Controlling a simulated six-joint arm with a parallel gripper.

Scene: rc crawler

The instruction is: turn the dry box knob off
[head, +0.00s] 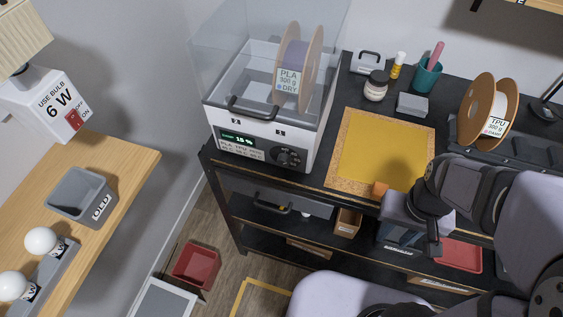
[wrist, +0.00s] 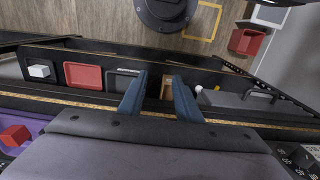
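The dry box (head: 258,150) stands on the black bench, with a clear cover and a spool inside marked PLA DRY. Its front panel has a green display reading about 15 % and a round black knob (head: 289,156). I cannot read which mark the knob points to. A dark knob (wrist: 301,158), apparently the same one, shows at the lower right edge of the wrist view. My gripper (head: 410,235) is at the bench's front edge, right of the dry box and well apart from the knob. In the wrist view its two blue fingers (wrist: 160,98) are spread and empty.
A TPU spool (head: 487,112) stands farther right. A red bin (head: 196,265) is on the floor. Space before the dry box panel looks clear.

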